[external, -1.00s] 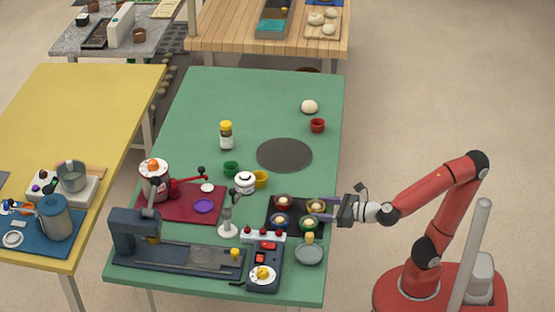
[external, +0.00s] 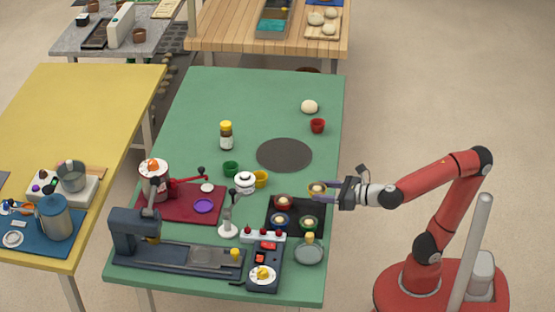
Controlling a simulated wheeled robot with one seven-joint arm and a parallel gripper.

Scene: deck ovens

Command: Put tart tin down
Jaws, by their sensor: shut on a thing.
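My gripper (external: 328,190) is shut on a small tart tin (external: 317,189) with a pale filling. The tin is at the fingertips, above the right back part of a black tray (external: 272,232) on the green table. Three more tart tins are on the tray: a red one (external: 283,202) at the back left, a blue one (external: 280,222) at the front left and a green one (external: 309,224) at the front right. A dark round mat (external: 285,155) lies flat and empty behind the tray. The held tin's underside is hard to make out.
A red cup (external: 317,126) and a dough ball (external: 310,107) stand near the table's right edge. A green cup (external: 231,169), a yellow cup (external: 261,180) and a white pot (external: 245,182) stand left of the tray. A glass dish (external: 308,252) and a control box (external: 264,267) are in front.

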